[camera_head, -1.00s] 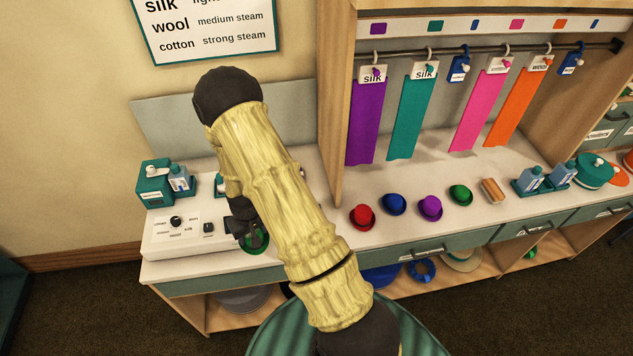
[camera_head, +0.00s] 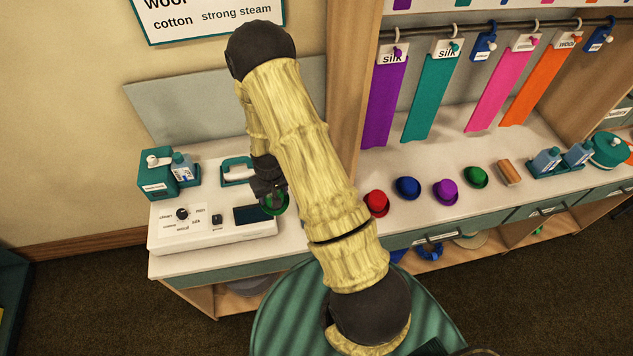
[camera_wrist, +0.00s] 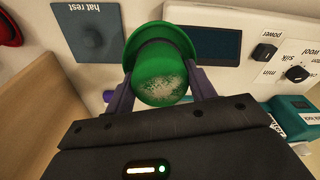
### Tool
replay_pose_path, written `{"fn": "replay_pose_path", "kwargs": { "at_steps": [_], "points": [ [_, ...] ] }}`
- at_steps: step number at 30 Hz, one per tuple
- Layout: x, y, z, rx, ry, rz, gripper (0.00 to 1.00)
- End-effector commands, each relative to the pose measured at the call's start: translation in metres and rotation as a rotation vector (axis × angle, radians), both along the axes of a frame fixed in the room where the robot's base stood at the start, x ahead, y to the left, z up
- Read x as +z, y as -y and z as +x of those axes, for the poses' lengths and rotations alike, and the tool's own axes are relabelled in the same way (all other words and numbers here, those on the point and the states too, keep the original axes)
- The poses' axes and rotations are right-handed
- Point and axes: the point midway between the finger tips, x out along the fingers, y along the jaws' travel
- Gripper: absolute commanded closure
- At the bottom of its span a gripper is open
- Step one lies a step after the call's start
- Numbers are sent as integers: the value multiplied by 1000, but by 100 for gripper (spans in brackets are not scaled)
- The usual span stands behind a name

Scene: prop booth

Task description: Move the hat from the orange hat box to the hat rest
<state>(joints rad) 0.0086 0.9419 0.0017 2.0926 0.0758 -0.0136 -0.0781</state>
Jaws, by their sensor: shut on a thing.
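My gripper (camera_wrist: 160,92) is shut on a green hat (camera_wrist: 158,72), with one finger on each side of it. The hat has a pale, speckled patch on its crown. In the head view the hat (camera_head: 276,206) is partly hidden by my gripper (camera_head: 268,188), beside the right end of the control panel. The hat rest (camera_wrist: 88,38), a blue-grey square plate with its name on it, lies just left of the hat in the wrist view. My arm hides it in the head view. I cannot make out the orange hat box for certain.
The white control panel (camera_head: 200,230) has knobs and a dark display. A teal dispenser (camera_head: 156,175) stands behind it. A wooden upright (camera_head: 351,80) rises right of my arm. Red (camera_head: 376,203), blue (camera_head: 408,187), purple (camera_head: 446,191) and green hats line the counter beyond it.

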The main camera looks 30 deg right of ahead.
Motion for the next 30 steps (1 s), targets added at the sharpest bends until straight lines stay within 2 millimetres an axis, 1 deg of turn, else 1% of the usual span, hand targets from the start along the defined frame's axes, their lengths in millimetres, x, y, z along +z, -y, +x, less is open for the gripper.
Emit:
{"fn": "replay_pose_path", "kwargs": {
  "at_steps": [2, 5, 8, 13, 15, 17, 18, 21, 30],
  "points": [
    [0, 5, 0, -5, 0, 0, 66],
    [1, 20, 0, -16, -1, -3, 66],
    [0, 45, -1, -33, -2, -5, 66],
    [-6, 97, -10, -63, -3, -3, 66],
    [-9, 114, -15, -73, -3, -1, 66],
    [-11, 124, -18, -77, -2, -1, 66],
    [-12, 129, -19, -79, -1, 0, 66],
    [-15, 133, -20, -80, 0, 1, 66],
    [-16, 133, -20, -81, 0, 0, 66]
  ]
}}
